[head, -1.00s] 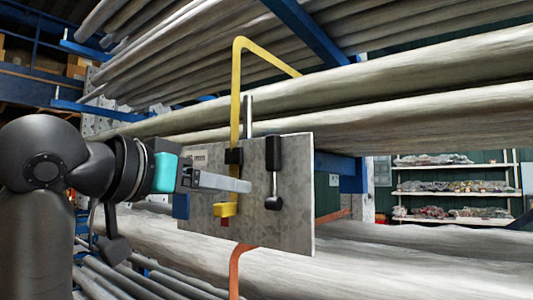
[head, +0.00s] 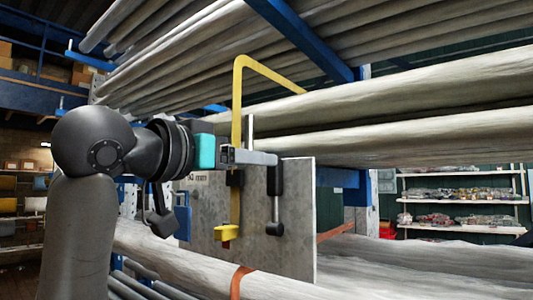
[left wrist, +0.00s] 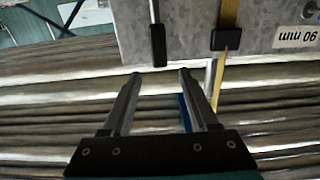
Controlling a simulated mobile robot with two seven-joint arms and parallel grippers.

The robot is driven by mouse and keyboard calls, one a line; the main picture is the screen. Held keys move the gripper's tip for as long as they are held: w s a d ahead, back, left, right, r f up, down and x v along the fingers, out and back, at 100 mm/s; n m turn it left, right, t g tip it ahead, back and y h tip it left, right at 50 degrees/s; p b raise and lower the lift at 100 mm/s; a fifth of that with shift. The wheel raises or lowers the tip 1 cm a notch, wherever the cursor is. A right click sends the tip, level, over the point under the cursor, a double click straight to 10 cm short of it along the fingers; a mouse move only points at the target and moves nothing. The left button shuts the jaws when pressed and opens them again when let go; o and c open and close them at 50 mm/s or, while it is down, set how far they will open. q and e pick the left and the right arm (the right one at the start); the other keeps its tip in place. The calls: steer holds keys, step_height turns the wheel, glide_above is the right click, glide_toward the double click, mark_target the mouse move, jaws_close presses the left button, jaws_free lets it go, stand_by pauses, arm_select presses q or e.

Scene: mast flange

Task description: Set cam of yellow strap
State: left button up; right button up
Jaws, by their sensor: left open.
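A yellow strap (head: 237,105) hangs down over the front of a grey metal plate (head: 300,215). It runs through a black block (head: 234,179), also in the left wrist view (left wrist: 226,41), to a yellow piece with a red part (head: 227,232) below. Right of it, a black lever (head: 274,226) with a rounded end hangs on the plate; which part is the strap's cam I cannot tell. My left gripper (head: 276,158) is open and empty at the plate's top edge, its fingers (left wrist: 160,74) apart from the black parts and partly covering the lever's upper end.
Long grey pipes (head: 420,140) lie in racks behind, above and below the plate. A blue beam (head: 300,35) crosses overhead. An orange strap (head: 238,282) passes below the plate. Shelves with goods (head: 460,200) stand far right.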

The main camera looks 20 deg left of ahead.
mark_target(275, 195)
arm_select(q)
steer(key=p+x, duration=0.1)
steer(key=x, duration=0.3)
steer(key=shift+w+d, duration=0.15)
steer(key=shift+w, duration=0.2)
jaws_close()
stand_by(1.2)
